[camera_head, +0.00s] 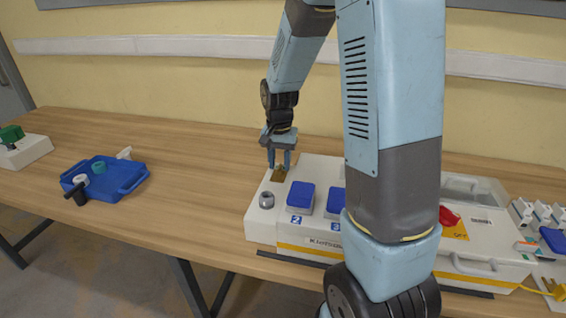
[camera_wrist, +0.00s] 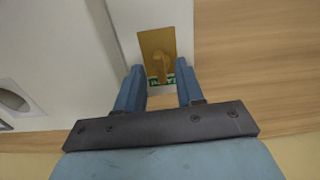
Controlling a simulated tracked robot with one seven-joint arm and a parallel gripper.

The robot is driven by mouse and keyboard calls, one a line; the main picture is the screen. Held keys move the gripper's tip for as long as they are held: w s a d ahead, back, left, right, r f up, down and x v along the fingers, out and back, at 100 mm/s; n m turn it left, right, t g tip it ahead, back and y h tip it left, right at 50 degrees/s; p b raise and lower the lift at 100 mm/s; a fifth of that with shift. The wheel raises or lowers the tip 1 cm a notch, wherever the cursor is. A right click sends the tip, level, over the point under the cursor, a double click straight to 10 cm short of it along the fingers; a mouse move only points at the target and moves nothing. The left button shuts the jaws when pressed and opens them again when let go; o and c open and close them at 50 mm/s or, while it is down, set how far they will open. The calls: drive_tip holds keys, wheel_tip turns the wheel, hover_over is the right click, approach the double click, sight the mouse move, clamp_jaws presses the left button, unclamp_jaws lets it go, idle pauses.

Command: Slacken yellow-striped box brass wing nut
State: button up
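The yellow-striped box (camera_head: 262,222) is a long white case on the table with a yellow stripe along its lower front. A brass plate (camera_wrist: 157,38) is on its top near the left end; in the head view the plate (camera_head: 279,175) shows just below my fingers. The brass wing nut (camera_wrist: 161,65) stands on the plate. My gripper (camera_head: 281,165) points down over it. In the wrist view the two blue fingers (camera_wrist: 160,72) are apart, one each side of the nut's line. I cannot tell whether either touches it.
Blue-lidded sockets (camera_head: 301,195) and a grey round connector (camera_head: 266,200) are on the box near my gripper. A red switch (camera_head: 449,216) is farther right. A blue tray (camera_head: 117,184) with small parts stands left, with bare table between.

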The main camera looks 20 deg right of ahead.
drive_tip(key=shift+f, duration=0.35)
drive_tip(key=shift+c, duration=0.2)
